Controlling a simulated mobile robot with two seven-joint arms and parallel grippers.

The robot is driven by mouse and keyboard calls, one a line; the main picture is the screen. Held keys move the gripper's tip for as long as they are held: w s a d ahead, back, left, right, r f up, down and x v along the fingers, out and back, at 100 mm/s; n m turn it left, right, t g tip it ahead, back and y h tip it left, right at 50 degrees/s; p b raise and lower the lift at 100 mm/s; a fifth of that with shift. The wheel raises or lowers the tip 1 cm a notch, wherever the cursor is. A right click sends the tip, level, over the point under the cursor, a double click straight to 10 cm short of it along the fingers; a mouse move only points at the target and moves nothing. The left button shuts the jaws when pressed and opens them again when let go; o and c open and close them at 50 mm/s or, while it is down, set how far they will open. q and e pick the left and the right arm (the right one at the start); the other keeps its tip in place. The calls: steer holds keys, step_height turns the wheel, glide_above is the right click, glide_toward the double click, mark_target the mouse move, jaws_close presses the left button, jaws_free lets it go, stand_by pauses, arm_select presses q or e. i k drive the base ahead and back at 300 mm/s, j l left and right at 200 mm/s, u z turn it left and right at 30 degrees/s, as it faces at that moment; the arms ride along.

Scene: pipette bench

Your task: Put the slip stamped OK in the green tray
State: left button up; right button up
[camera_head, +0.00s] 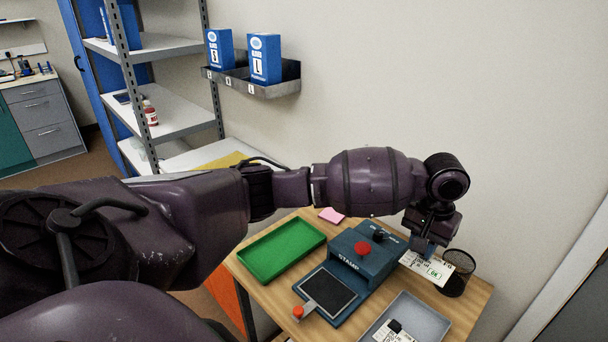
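A white slip (422,264) with dark print and a green OK mark is at the right of the blue stamp machine (352,262), beside the pen cup. My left gripper (427,249) points down at the slip's upper edge, its fingertips overlapping it in the view. Whether they grip the slip cannot be told. The green tray (264,266) is empty on the desk, left of the stamp machine. Another white slip (383,335) lies in the grey tray (437,317) at the front right, with a small black object on it. My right gripper is not in view.
The black mesh pen cup (458,272) stands at the right, close to the slip. A pink note pad (331,215) lies at the back of the wooden desk (467,309). A wall shelf (268,88) with blue boxes and a metal rack (172,112) stand behind.

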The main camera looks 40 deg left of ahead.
mark_target(267, 260)
steer(key=k+j, duration=0.1)
steer(key=j, duration=0.8)
steer(key=k+j, duration=0.15)
steer(key=j, duration=0.3)
steer(key=k+j, duration=0.1)
steer(key=j, duration=0.35)
